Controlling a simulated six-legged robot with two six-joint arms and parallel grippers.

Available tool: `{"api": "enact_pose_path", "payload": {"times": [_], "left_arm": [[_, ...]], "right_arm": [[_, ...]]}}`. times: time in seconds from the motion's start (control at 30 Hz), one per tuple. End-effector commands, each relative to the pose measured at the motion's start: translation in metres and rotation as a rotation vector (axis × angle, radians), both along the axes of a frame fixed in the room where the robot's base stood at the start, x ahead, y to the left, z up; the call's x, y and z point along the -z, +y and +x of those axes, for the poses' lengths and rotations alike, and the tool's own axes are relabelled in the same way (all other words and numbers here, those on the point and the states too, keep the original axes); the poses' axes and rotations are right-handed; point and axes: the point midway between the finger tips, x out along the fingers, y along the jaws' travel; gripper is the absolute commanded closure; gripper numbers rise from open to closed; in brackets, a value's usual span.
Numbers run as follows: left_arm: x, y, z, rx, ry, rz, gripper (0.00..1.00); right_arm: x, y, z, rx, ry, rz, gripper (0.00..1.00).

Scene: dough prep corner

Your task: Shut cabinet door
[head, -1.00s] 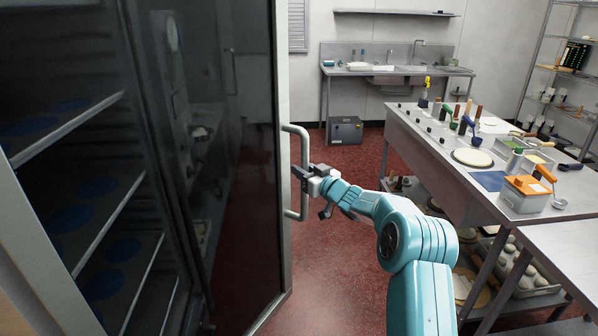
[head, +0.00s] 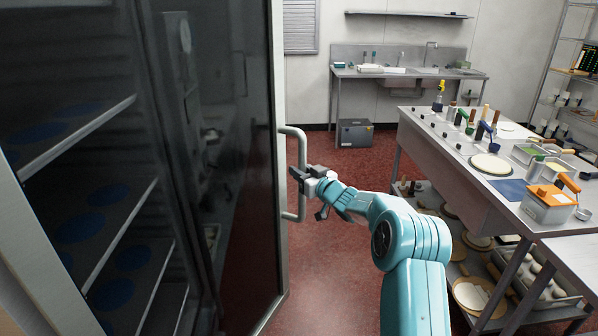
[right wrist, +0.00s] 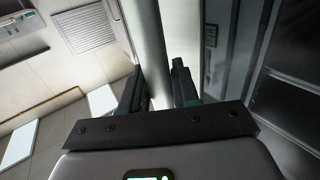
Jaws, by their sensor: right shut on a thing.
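The cabinet door (head: 225,140), a tall dark glass panel in a pale metal frame, stands open in the head view. Its handle (head: 302,148) is a pale upright bar on the door's right edge. My right gripper (head: 299,173) is shut on the handle around mid-height. In the right wrist view the handle (right wrist: 146,40) runs between the fingers of the right gripper (right wrist: 155,76), with the door frame and glass to its right. The open cabinet (head: 60,170) is at the left, with shelves inside. My left gripper is not in view.
A steel worktable (head: 455,165) with tools and containers stands at the right, with a loaded lower shelf. A sink counter (head: 400,75) and a dark grey box (head: 354,133) are at the back wall. Red floor (head: 340,245) is free between door and worktable.

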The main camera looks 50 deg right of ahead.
Motion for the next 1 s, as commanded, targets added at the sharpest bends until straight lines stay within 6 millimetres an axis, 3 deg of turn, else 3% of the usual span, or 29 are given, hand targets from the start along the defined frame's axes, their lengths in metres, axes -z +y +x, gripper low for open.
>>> {"api": "enact_pose_path", "payload": {"times": [0.23, 0.27, 0.3, 0.67, 0.83, 1.0], "left_arm": [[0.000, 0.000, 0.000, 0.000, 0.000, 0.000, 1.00], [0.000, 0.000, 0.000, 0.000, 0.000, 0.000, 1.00], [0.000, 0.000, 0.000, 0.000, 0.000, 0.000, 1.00], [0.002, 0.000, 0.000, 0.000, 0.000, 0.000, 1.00], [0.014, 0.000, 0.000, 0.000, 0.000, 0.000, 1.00], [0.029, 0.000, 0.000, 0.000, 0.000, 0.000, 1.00]], "right_arm": [[0.002, 0.003, 0.002, -0.007, 0.003, 0.002, 1.00], [0.002, 0.003, 0.003, -0.007, 0.003, 0.002, 0.63], [0.002, 0.003, 0.003, -0.007, 0.003, 0.002, 0.51], [0.002, 0.002, 0.002, -0.005, 0.002, 0.000, 0.51], [0.003, 0.007, -0.021, -0.004, 0.001, -0.001, 0.51], [0.004, 0.016, -0.065, -0.002, 0.001, -0.002, 0.51]]}}
